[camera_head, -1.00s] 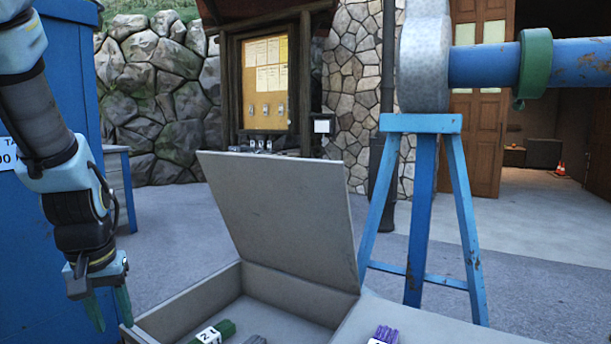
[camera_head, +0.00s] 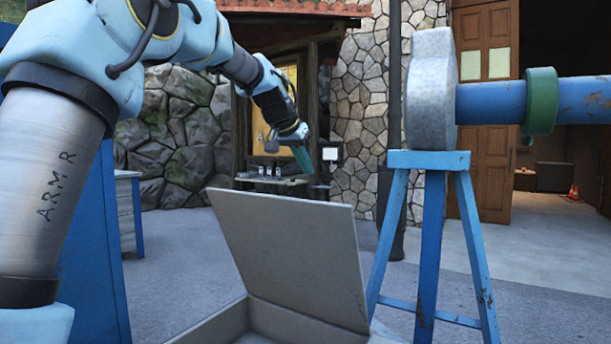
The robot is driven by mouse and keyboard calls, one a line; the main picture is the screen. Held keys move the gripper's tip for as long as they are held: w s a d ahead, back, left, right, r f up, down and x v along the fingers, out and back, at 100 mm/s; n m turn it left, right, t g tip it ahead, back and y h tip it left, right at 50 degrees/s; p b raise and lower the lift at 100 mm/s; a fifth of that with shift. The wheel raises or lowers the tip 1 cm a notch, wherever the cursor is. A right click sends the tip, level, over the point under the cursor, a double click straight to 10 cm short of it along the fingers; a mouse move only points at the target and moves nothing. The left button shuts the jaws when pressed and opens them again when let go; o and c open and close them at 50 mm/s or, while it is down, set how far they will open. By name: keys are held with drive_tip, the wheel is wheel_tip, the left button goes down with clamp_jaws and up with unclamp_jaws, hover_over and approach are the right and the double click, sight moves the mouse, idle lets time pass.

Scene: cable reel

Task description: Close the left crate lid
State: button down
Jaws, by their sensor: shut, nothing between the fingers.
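The left crate lid (camera_head: 293,255) is a flat grey panel. It stands open, tilted back from upright, at the rear of the grey crate (camera_head: 217,326), whose rim shows at the bottom edge of the view. My gripper (camera_head: 305,165) is shut and empty, with its green fingers together and pointing down. In the picture it is above the lid's top edge, near its right part, with a gap between them. It seems to be beyond the lid, but the exact depth is hard to tell. The inside of the crate is mostly out of view.
A blue trestle (camera_head: 428,240) bears a grey reel hub (camera_head: 430,90) and a blue bar (camera_head: 490,104) to the right of the lid. A blue cabinet (camera_head: 95,270) stands at the left, partly behind my arm. Open paving (camera_head: 165,270) lies behind the crate.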

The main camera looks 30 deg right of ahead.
sight(309, 201)
drive_tip(key=d+f+p, duration=0.1)
drive_tip(key=f, duration=0.1)
drive_tip(key=w+d+f+p, duration=0.1)
drive_tip(key=f, duration=0.1)
drive_tip(key=d+f+p, duration=0.1)
drive_tip(key=f, duration=0.2)
drive_tip(key=shift+w, duration=0.35)
drive_tip(key=shift+s+a+f+p, duration=0.35)
drive_tip(key=shift+a+f, duration=0.05)
drive_tip(key=shift+a, duration=0.25)
drive_tip(key=shift+f, duration=0.1)
drive_tip(key=shift+a, duration=0.1)
